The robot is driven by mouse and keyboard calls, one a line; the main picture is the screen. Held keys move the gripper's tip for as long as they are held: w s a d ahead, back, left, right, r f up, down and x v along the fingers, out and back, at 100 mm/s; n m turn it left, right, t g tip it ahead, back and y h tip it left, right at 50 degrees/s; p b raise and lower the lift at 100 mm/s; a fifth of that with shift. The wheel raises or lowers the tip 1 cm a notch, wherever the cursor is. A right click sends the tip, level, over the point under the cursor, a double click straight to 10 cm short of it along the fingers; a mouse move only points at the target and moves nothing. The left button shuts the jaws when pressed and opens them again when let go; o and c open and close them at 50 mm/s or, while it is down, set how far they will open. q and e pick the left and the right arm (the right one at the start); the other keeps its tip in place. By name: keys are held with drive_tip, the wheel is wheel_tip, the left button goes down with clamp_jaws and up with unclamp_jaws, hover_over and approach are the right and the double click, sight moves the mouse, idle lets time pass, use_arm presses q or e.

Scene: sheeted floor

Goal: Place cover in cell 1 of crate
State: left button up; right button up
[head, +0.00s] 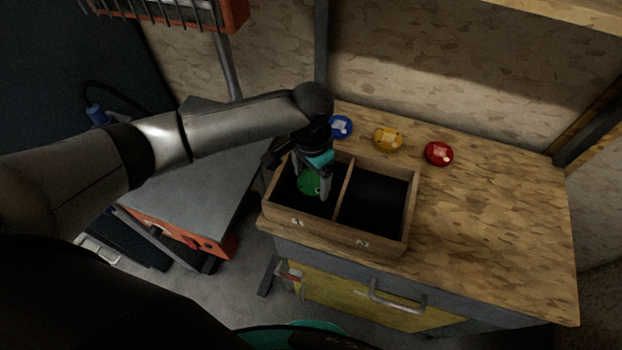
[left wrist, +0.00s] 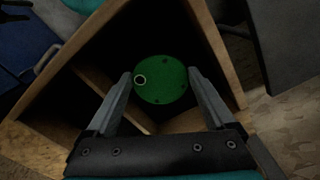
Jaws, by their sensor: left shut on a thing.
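The green round cover (head: 308,186) is inside the left compartment of the wooden crate (head: 330,232). My left gripper (head: 313,187) reaches down into that compartment and is shut on the cover, one finger on each side. The left wrist view shows the green cover (left wrist: 160,80) between the two fingertips, with the crate's wooden wall (left wrist: 215,55) close by. Whether the cover touches the compartment floor cannot be told. A divider (head: 344,190) separates this compartment from the empty-looking, dark right one. The small labels on the crate's front are too small to read. My right gripper is not in view.
The crate stands at the left front of a wooden workbench top (head: 500,230). Blue (head: 341,126), yellow (head: 388,139) and red (head: 438,153) round pieces lie behind it. The bench's right side is clear. A grey-topped cart (head: 190,190) stands left.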

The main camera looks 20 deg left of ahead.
sight(312, 183)
use_arm(q)
drive_tip(key=shift+f, duration=0.25)
drive_tip(key=shift+f, duration=0.2)
drive_tip(key=o, duration=1.3)
drive_tip(key=shift+o, duration=0.2)
wheel_tip(312, 183, up, 12)
drive_tip(key=p, duration=0.2)
drive_tip(key=shift+r, duration=0.2)
